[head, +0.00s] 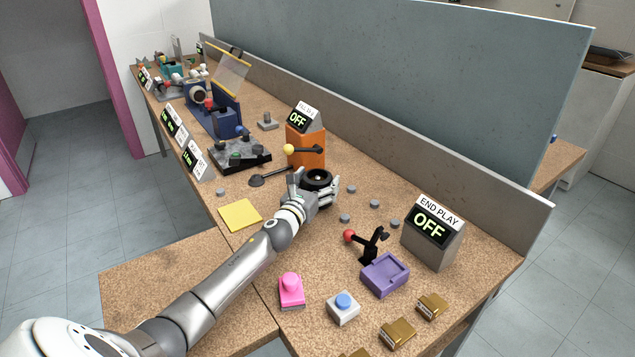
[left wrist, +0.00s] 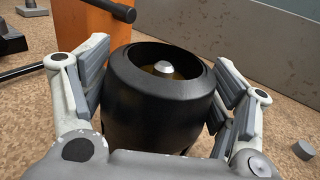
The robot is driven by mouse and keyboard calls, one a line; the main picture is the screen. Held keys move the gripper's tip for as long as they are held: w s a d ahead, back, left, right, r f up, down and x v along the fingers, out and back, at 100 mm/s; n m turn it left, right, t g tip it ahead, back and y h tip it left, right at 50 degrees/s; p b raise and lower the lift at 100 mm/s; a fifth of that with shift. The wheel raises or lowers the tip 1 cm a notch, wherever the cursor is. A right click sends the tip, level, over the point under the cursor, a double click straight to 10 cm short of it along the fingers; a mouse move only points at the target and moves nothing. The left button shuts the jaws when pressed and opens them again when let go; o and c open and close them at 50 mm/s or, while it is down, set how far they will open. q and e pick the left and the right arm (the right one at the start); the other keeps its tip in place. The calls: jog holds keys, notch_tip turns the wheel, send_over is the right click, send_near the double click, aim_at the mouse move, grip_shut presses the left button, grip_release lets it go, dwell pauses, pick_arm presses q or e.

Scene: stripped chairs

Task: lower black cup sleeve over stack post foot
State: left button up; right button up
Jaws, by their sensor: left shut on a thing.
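The black cup sleeve (head: 317,175) is a short, wide, open-topped ring near the middle of the bench in the head view. It fills the middle of the left wrist view (left wrist: 158,112). My left gripper (head: 316,187) is shut on it, with a grey-padded finger on each side. The sleeve looks roughly upright. A silver rounded tip (left wrist: 163,68) shows inside its opening, with a brownish surface around it. I take this tip for the stack post. The post foot is hidden by the sleeve, and I cannot tell the sleeve's height above the bench. My right gripper is not in view.
An orange stand (head: 305,149) with a black lever and an OFF display stands just behind the sleeve. Several grey discs (head: 375,204) lie to the right. A yellow square (head: 240,214) lies front left. A purple tray (head: 371,286) and red-knobbed lever (head: 349,236) stand nearer.

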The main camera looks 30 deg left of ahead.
pick_arm(q)
jog(key=shift+f+b, duration=0.5)
jog(key=shift+f, duration=0.15)
jog(key=shift+f, duration=0.1)
jog(key=shift+f, duration=0.15)
jog(key=o, duration=1)
jog(key=shift+c, duration=0.2)
jog(key=shift+s, duration=0.15)
jog(key=shift+s+d, duration=0.2)
jog(key=shift+s, duration=1.1)
jog(key=shift+s+d, duration=0.2)
jog(key=shift+s, duration=1.05)
jog(key=shift+s+d, duration=0.2)
jog(key=shift+s, duration=1.1)
